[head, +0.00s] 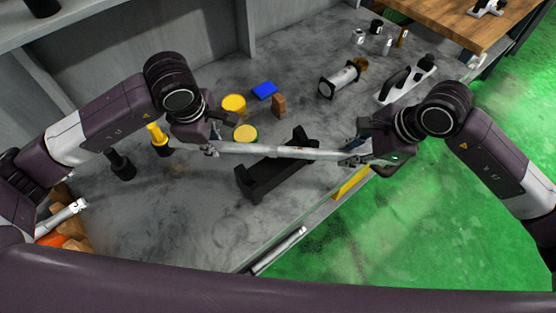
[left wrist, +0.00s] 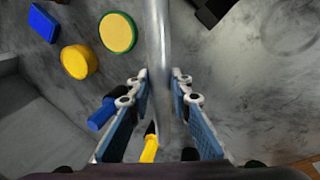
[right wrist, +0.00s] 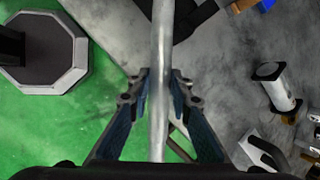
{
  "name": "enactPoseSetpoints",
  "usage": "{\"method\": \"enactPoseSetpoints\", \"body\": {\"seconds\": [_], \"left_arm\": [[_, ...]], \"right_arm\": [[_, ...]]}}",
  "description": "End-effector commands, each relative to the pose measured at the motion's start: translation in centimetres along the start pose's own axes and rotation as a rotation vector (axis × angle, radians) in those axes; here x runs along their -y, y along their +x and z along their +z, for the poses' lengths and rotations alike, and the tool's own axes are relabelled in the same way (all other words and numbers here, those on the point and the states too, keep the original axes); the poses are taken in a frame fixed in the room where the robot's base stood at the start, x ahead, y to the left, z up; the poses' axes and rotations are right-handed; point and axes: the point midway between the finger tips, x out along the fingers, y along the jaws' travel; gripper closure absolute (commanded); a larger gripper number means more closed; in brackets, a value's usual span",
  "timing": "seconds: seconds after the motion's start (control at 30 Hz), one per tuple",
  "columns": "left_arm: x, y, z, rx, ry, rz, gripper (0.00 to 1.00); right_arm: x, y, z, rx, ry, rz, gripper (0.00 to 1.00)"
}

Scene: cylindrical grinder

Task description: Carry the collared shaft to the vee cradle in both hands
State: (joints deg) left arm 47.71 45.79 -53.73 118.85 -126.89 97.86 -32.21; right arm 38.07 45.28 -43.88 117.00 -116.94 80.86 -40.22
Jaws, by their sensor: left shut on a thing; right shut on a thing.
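The collared shaft (head: 268,149) is a long silver bar held level across the middle of the head view. My left gripper (head: 212,146) is shut on its left end, and my right gripper (head: 352,154) is shut on its right end. The shaft runs between the fingers in the left wrist view (left wrist: 159,80) and in the right wrist view (right wrist: 161,80). The black vee cradle (head: 262,180) stands on the grey bench below the shaft. The shaft crosses over the cradle in the head view; I cannot tell the height gap. The collar cannot be made out clearly.
Yellow round tins (head: 245,133), a blue block (head: 264,91) and a brown block (head: 279,105) lie behind the shaft. A silver cylindrical unit (head: 340,80) stands at the back right. A yellow and black tool (head: 158,139) is left. The bench's front edge drops to green floor (head: 400,240).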

Motion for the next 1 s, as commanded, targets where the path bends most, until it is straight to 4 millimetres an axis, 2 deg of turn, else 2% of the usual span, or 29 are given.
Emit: {"method": "enactPoseSetpoints", "body": {"seconds": [0.37,0.4,0.53,0.83,1.0], "left_arm": [[0.2,1.3,-0.1,-0.001,-0.002,0.007,1.00],[0.4,1.4,-0.1,-0.003,-0.001,-0.001,0.77],[0.4,1.3,-0.1,-0.002,-0.001,-0.001,0.64],[0.3,1.1,0.0,0.000,0.000,0.000,0.64],[0.2,-0.9,0.0,0.001,0.001,0.004,0.64]], "right_arm": [[-0.1,1.2,-0.4,0.003,-0.001,-0.009,1.00],[-0.3,1.2,-0.6,-0.002,0.001,-0.002,0.77],[-0.3,1.2,-0.6,-0.001,0.001,-0.001,0.63],[-0.3,1.2,-0.5,0.000,0.000,0.000,0.63],[-0.3,1.2,-0.5,0.000,0.000,0.000,0.63]]}}
